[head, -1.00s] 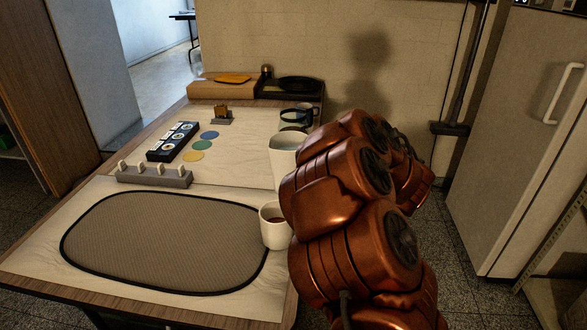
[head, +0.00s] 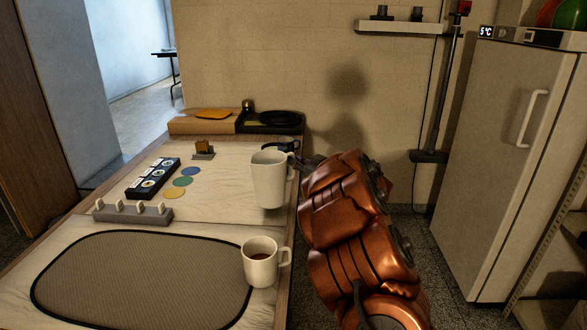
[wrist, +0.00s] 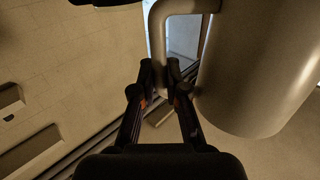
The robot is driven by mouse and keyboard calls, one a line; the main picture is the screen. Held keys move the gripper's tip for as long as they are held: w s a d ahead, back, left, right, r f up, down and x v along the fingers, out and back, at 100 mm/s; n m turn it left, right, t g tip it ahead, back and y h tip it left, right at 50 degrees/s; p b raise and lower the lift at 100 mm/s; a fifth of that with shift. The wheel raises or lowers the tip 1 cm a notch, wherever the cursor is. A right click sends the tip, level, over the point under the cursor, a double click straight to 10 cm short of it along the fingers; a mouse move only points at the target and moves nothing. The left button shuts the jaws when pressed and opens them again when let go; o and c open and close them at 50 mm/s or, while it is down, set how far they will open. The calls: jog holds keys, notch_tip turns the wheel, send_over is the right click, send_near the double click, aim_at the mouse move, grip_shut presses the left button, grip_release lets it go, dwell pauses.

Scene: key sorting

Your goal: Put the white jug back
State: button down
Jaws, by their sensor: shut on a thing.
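The white jug (head: 270,182) is upright at the right edge of the table in the head view, its handle towards my arm. My gripper (head: 297,164) is shut on that handle. In the wrist view the jug's body (wrist: 268,65) fills the right side, and my gripper's fingertips (wrist: 160,72) close around the lower part of the handle. Whether the jug's base touches the table is hard to tell.
A white mug (head: 259,264) of dark liquid stands in front of the jug, beside a grey mat (head: 145,275). A dark glass-like vessel (head: 280,144) is partly hidden behind the jug. A pegged rack (head: 132,212), a dark tray (head: 153,179) and coloured discs (head: 182,181) lie left.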

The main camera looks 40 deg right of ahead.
jog(key=shift+w+d+f+b, duration=0.2)
jog(key=shift+w+d+f, duration=0.15)
jog(key=shift+w+f, duration=0.45)
jog(key=shift+w+d+f+b, duration=0.15)
jog(key=shift+w+d+f, duration=0.3)
jog(key=shift+f, duration=0.5)
jog(key=shift+w+a+f, duration=0.1)
jog(key=c, duration=1.2)
grip_release()
jog(key=shift+f, duration=0.15)
jog(key=s+d, duration=0.1)
jog(key=s, duration=1.1)
jog(key=shift+p, duration=0.3)
jog(key=shift+d, duration=0.1)
